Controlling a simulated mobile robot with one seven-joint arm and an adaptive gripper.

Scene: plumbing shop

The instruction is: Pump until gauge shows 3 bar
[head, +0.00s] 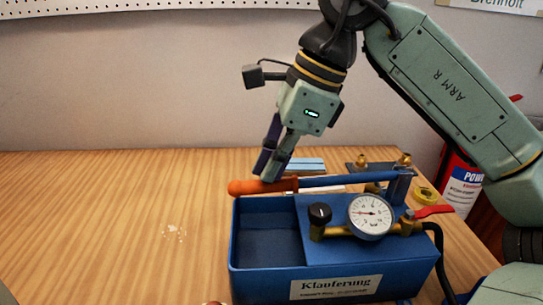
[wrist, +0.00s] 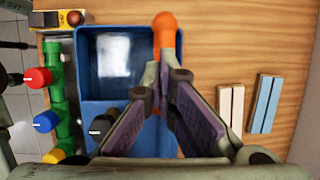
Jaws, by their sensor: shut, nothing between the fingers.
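The blue test pump (head: 270,270) stands on the wooden bench, with an open tank at its left. Its lever (head: 345,181) lies low and about level across the top, with an orange grip (head: 262,187) at the left end; the grip also shows in the wrist view (wrist: 164,35). The round gauge (head: 371,216) faces me; its needle points roughly left, but the numbers are too small to read. My gripper (head: 268,175) is shut and empty, its fingertips just above or touching the grip; I cannot tell which. In the wrist view the fingers (wrist: 162,90) hide part of the lever.
A black knob (head: 320,213) and a red valve handle (head: 433,211) flank the gauge. A yellow roll (head: 426,195) and a red canister (head: 461,182) stand at right. A green pipe assembly (wrist: 56,85) sits beside the pump. The bench at left is mostly clear.

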